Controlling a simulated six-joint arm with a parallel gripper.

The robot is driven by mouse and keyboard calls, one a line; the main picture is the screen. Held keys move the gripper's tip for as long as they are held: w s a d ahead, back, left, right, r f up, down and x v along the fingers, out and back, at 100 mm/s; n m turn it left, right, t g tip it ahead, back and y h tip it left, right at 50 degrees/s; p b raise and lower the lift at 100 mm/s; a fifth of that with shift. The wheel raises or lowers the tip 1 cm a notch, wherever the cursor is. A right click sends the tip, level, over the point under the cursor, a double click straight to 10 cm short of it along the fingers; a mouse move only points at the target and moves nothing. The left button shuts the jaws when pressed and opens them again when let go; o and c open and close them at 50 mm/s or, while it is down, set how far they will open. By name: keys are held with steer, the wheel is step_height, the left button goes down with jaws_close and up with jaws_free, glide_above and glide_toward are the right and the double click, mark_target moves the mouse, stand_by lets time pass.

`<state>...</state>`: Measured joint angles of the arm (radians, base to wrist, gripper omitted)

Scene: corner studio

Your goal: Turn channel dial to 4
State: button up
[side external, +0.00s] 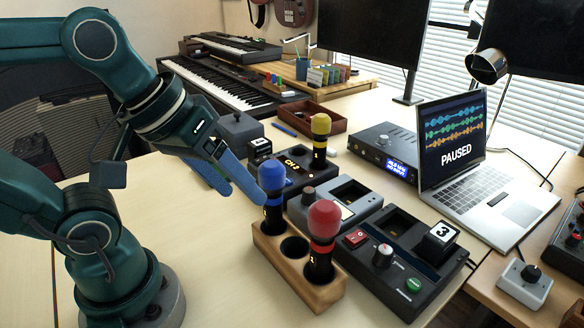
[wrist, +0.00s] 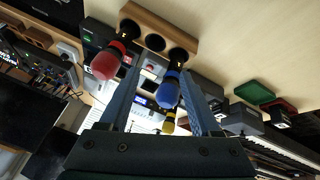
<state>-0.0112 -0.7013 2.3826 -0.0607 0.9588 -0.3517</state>
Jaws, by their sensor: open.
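My gripper (side external: 240,190) is open, its two blue fingers pointing down toward the blue microphone. In the wrist view my gripper (wrist: 160,75) has its fingers apart with nothing visibly held. A dark unit (side external: 291,180) with a yellow "CH" readout, apparently CH 2, stands behind the blue microphone, which partly hides it; I cannot make out a dial on it. A grey unit with a dark knob (side external: 308,196) is beside it. A black unit has a white-capped knob (side external: 384,250), a red button and a green button. A white box with a black knob (side external: 531,272) sits at the right.
A wooden stand (side external: 322,294) holds a blue microphone (side external: 272,178) and a red microphone (side external: 324,222), both upright close to my gripper. A yellow microphone (side external: 320,125) stands behind. The laptop (side external: 470,185) reads PAUSED.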

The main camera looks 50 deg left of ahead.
steer(key=shift+s, duration=0.1)
steer(key=w+a+r+n+g+y, duration=0.1)
steer(key=w+a+r, duration=0.2)
steer(key=w, duration=0.3)
steer(key=w+a+r+n+g, duration=0.1)
steer(key=w+a+r, duration=0.2)
steer(key=w, duration=0.3)
steer(key=w+a+f+n+g, duration=0.1)
steer(key=w+a+f, duration=0.1)
steer(key=a+f, duration=0.2)
steer(key=w+a+f+n+g, duration=0.1)
steer(key=w+a+f, duration=0.1)
steer(key=a+f, duration=0.2)
steer(key=w+a+f+n+g, duration=0.1)
steer(key=w+a+f, duration=0.1)
steer(key=a+f, duration=0.2)
steer(key=shift+w+a+f+n+g, duration=0.2)
steer(key=shift+f+n+g, duration=0.1)
steer(key=shift+g, duration=0.1)
steer(key=shift+s+f, duration=0.1)
steer(key=shift+f, duration=2.35)
